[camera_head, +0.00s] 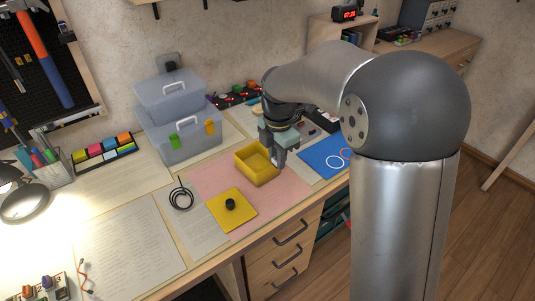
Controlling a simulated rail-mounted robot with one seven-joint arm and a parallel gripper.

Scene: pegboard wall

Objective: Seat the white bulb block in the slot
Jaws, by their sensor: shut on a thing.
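My gripper (278,161) points down over the desk, at the right side of the yellow open box. It is shut on a small white piece, the white bulb block (275,163), of which only a sliver shows at the fingertips. The fingers hide the rest of it, and I cannot tell whether it touches the box or mat. The slot cannot be made out for certain. A black tray with coloured blocks (238,96) lies behind, partly hidden by the grey bin and my arm.
The yellow box (243,170) and a yellow lid (222,217) with a black knob stand on the pink mat (289,193). A blue sheet (318,160) lies right.

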